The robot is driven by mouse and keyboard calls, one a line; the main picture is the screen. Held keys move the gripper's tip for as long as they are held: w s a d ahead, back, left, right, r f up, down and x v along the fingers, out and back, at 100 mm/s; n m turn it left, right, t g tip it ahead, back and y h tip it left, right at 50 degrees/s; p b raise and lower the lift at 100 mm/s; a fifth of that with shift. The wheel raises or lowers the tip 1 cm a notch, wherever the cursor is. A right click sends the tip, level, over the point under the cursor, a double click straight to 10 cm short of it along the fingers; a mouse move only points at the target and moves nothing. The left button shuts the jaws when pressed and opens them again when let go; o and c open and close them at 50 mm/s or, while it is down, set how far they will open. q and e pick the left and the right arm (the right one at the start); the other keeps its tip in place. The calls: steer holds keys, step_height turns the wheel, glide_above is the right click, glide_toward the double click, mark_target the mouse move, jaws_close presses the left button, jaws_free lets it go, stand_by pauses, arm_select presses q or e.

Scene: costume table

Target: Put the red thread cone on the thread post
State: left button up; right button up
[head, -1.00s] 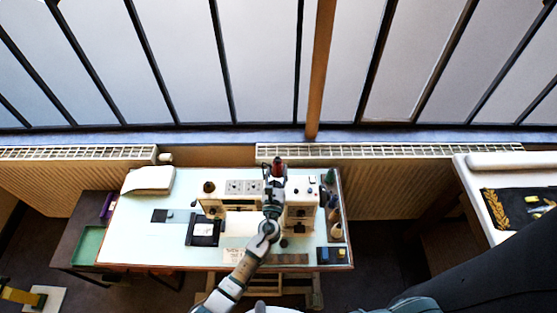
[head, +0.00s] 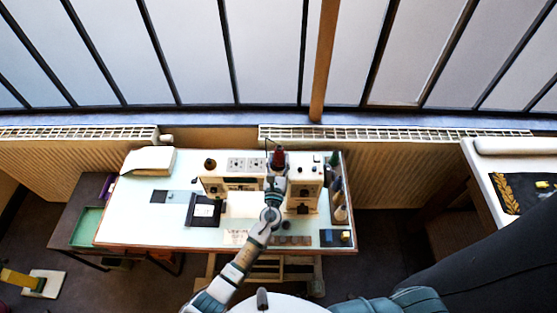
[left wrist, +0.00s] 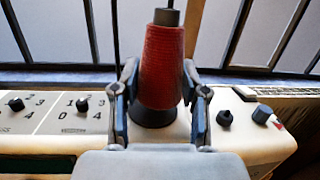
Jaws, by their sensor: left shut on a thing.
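The red thread cone (head: 278,158) is upright at the top of the cream sewing machine (head: 232,184). In the left wrist view the red cone (left wrist: 162,65) stands between the two fingers of my left gripper (left wrist: 160,100), which is shut on it. Its dark base is low, close over or on the machine top; I cannot tell if it touches. A dark grey tip shows above the cone; whether it is the core or the thread post I cannot tell. A thin upright rod (left wrist: 115,40) stands behind and left of the cone. My right gripper is out of view.
Dials (left wrist: 83,104) are left of the cone, and dark knobs (left wrist: 224,118) are right of it. Bottles (head: 338,200) line the right end of the pale table (head: 130,222). A white cushion (head: 150,160) lies at back left. A radiator (head: 400,170) and windows are behind.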

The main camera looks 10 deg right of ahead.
arm_select(q)
steer(key=shift+w+a+f, duration=0.1)
steer(key=shift+a+f, duration=0.05)
steer(key=shift+f, duration=0.55)
steer(key=shift+w+a, duration=0.1)
steer(key=shift+a, duration=0.05)
steer(key=shift+a+r, duration=0.1)
steer(key=shift+d, duration=0.3)
steer(key=shift+s+r, duration=0.15)
steer(key=shift+s, duration=0.05)
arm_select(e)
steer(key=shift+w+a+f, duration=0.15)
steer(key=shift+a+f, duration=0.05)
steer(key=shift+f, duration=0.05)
